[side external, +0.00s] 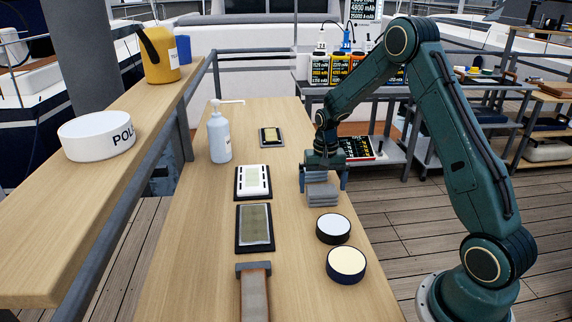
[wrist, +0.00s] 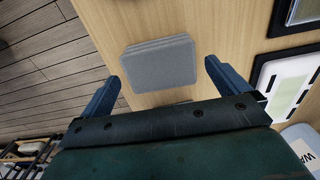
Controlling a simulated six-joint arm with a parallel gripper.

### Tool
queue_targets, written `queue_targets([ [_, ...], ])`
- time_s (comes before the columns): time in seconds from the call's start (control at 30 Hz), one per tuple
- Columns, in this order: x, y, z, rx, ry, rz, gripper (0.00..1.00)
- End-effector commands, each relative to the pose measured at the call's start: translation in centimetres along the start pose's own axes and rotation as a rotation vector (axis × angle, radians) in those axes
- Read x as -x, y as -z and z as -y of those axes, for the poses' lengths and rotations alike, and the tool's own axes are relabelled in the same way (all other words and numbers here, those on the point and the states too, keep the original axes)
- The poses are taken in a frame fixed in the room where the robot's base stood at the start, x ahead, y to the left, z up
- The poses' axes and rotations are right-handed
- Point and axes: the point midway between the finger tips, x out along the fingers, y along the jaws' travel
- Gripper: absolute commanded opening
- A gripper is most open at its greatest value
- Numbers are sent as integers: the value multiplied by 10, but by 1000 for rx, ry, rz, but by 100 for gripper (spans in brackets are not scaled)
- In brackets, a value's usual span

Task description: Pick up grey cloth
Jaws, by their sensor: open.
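The grey cloth (side external: 322,192) lies folded in a flat stack on the wooden table near its right edge. In the wrist view the grey cloth (wrist: 160,64) sits ahead of the fingertips, roughly between their lines. My gripper (side external: 324,183) is above the cloth with its fingers spread, one to each side. In the wrist view my gripper (wrist: 160,72) is open and nothing is held between the two blue fingers. A lower part of the stack is partly hidden behind the gripper body.
Two round pads, one white (side external: 333,228) and one cream (side external: 346,263), lie in front of the cloth. Framed pads (side external: 254,228) and a pump bottle (side external: 219,137) stand to its left. A raised wooden shelf (side external: 60,215) holds a yellow bucket (side external: 160,57).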

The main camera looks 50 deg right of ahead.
Motion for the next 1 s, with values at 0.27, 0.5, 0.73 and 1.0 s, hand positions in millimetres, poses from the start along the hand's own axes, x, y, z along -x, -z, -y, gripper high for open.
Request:
queue_targets([
  [0.27, -27, -1, 0, 0, 0, 0, 100],
  [0.5, -28, 0, 0, 0, 0, -1, 100],
  [0.73, -28, 0, 0, 0, 0, -1, 100],
  [1.0, -28, 0, 0, 0, 0, -1, 61],
])
